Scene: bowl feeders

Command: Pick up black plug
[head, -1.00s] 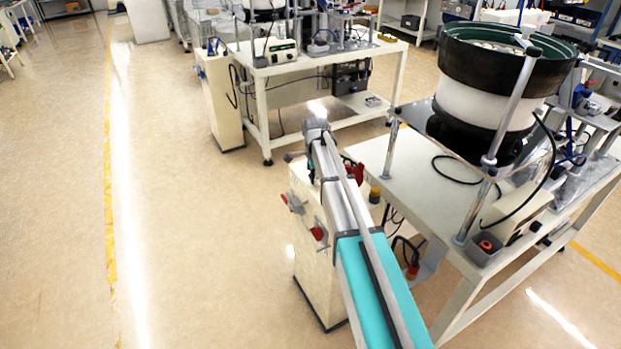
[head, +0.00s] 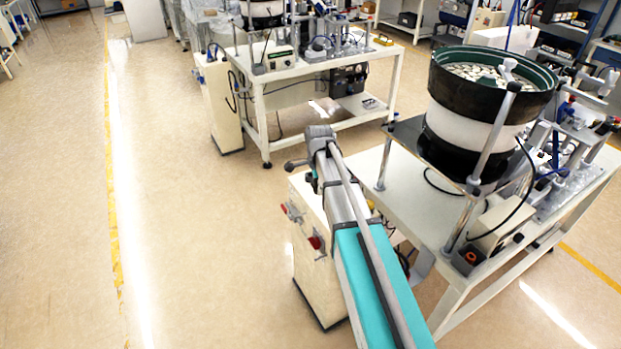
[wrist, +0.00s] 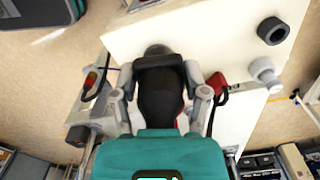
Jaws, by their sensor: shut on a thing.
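In the wrist view, my gripper (wrist: 160,66) is closed, with its grey finger links on both sides of a dark middle. A dark rounded piece (wrist: 157,49) shows just past the fingertips; it looks like the black plug in the grip, but most of it is hidden by the fingers. In the head view, my gripper (head: 319,134) is at the far end of my teal and grey arm, above the top of a cream cabinet. The plug cannot be made out there.
The cream cabinet (head: 318,290) has red knobs on its side. To the right stands a white table (head: 405,205) with a black and white bowl feeder (head: 490,95). Another feeder table (head: 310,68) stands behind. Open floor (head: 200,250) lies to the left.

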